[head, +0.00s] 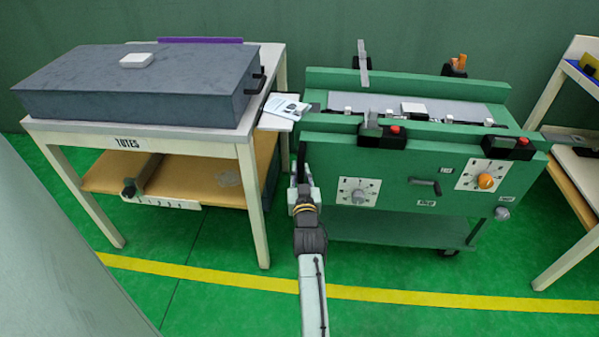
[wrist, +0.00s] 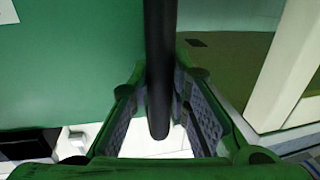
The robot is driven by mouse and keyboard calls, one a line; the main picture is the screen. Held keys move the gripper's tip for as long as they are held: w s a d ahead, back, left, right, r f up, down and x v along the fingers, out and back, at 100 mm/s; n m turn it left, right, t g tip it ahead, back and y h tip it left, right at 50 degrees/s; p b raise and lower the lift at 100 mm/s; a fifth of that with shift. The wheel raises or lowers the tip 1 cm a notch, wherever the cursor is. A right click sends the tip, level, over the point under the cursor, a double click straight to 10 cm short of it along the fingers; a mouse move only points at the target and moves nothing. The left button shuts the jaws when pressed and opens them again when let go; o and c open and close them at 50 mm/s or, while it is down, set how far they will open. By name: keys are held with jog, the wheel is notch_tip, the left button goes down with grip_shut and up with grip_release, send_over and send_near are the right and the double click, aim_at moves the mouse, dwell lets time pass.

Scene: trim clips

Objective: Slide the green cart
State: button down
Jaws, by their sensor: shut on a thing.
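The green cart (head: 412,168) stands right of centre in the head view, with dials on its front and a lower shelf on casters. Its green side panel (wrist: 70,75) fills the left of the wrist view. A black bar handle (wrist: 160,60) runs down the middle of the wrist view, beside that panel. My gripper (wrist: 163,118) is shut on the black handle, with one padded finger on each side. In the head view my gripper (head: 300,182) is at the cart's left front end, and my wrist partly hides the handle there.
A white table (head: 259,200) marked TOTES stands close on the left, holding a large grey case (head: 130,95). Another shelf unit (head: 570,180) stands at the right, with a gap of floor beside the cart. A yellow line (head: 400,296) crosses the clear green floor in front.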

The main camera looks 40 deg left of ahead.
jog(key=shift+s+a, duration=0.25)
jog(key=shift+a, duration=0.05)
jog(key=c, duration=1.5)
grip_release()
jog(key=shift+w, duration=0.1)
jog(key=shift+d, duration=0.25)
jog(key=v, duration=1.1)
jog(key=shift+s+d, duration=0.15)
jog(key=shift+s, duration=0.25)
